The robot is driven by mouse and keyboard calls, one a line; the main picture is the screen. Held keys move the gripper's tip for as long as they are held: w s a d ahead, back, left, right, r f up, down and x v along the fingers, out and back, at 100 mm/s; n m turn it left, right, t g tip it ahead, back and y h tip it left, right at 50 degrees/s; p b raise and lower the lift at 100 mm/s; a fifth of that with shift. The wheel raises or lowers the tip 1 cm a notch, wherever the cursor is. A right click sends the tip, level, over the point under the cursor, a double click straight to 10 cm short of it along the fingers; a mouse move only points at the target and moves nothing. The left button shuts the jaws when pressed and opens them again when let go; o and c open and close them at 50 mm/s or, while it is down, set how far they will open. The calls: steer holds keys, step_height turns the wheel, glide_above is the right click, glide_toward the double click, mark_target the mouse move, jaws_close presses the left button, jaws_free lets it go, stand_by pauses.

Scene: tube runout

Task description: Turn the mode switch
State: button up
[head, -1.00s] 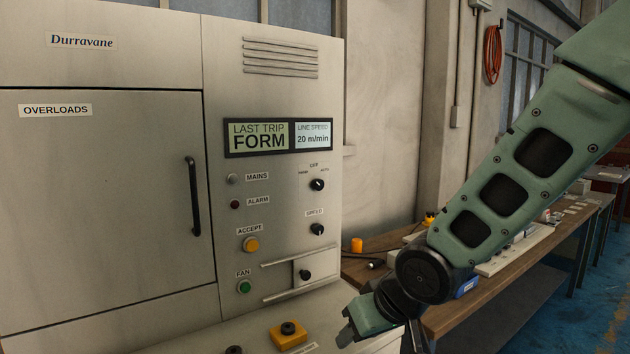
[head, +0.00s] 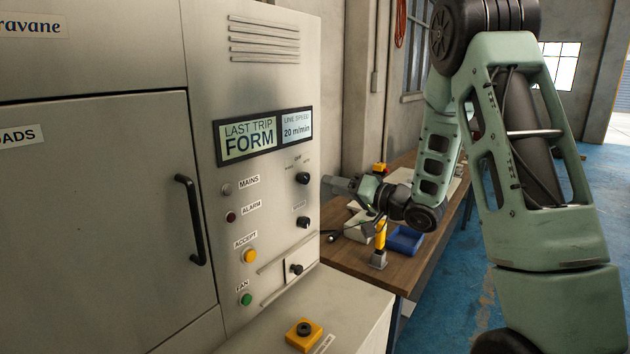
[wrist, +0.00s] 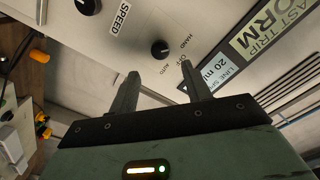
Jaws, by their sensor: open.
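The mode switch (head: 302,178) is a black round knob on the grey cabinet front, below the display, with HAND, OFF and AUTO printed around it. It also shows in the wrist view (wrist: 160,49), ahead of the fingertips and between them. My gripper (head: 326,183) is at the right of the knob in the head view, pointing at the panel. In the wrist view my gripper (wrist: 158,68) is open and empty, its two fingers apart from the knob. The knob's exact setting is too small to tell.
The speed knob (head: 302,222) sits just below the mode switch. A display (head: 262,135) reads LAST TRIP FORM and 20 m/min. A door handle (head: 191,220) sticks out at left. A yellow-based button (head: 304,334) stands on the ledge. A wooden bench (head: 345,265) holds a blue bin (head: 405,240).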

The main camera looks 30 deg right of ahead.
mark_target(307, 179)
steer(key=shift+x, duration=3.7)
steer(key=shift+a, duration=0.1)
steer(key=c, duration=0.8)
steer(key=shift+o, duration=0.2)
